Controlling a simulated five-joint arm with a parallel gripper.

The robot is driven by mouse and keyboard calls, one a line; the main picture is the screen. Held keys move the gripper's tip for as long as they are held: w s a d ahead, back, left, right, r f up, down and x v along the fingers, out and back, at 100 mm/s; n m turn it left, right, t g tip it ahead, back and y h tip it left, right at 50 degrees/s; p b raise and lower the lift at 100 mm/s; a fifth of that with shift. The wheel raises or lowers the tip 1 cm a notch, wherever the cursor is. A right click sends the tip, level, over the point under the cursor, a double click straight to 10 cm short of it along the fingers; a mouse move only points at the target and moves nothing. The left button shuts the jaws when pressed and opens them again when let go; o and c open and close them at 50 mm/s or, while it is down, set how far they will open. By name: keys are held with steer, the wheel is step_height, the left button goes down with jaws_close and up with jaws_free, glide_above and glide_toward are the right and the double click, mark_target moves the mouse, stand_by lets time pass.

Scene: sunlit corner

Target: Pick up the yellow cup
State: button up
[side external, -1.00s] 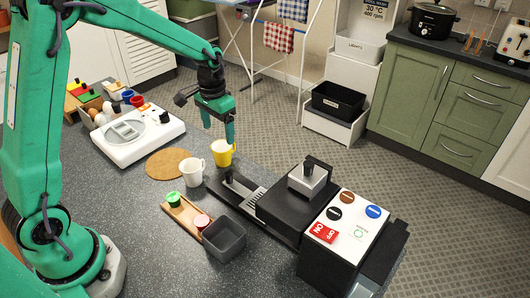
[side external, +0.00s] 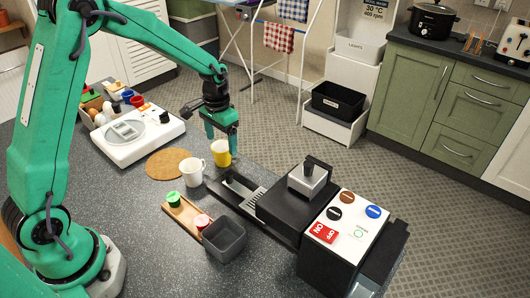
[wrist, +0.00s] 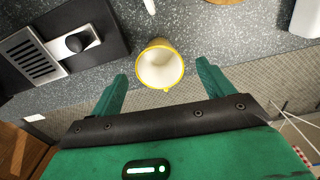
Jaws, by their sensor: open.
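The yellow cup (side external: 221,159) stands upright on the dark speckled counter, near its far edge, partly hidden behind a finger of my gripper. In the wrist view the yellow cup (wrist: 160,69) shows its white inside and lies just ahead of the gap between my fingertips. My gripper (side external: 221,145) points down at the cup with its fingers apart, one toward each side of it. In the wrist view my gripper (wrist: 162,71) is open and empty, and neither finger clearly touches the cup.
A white mug (side external: 193,173) stands close left of the cup. A cork mat (side external: 163,164) and a white scale (side external: 138,136) lie farther left. A black machine (side external: 277,212) with a slotted tray is to the right. A grey bin (side external: 224,241) sits in front.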

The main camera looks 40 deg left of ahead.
mark_target(223, 151)
steer(key=shift+w+f, duration=0.1)
steer(key=shift+f, duration=2.45)
steer(key=shift+c, duration=0.2)
steer(key=c, duration=1)
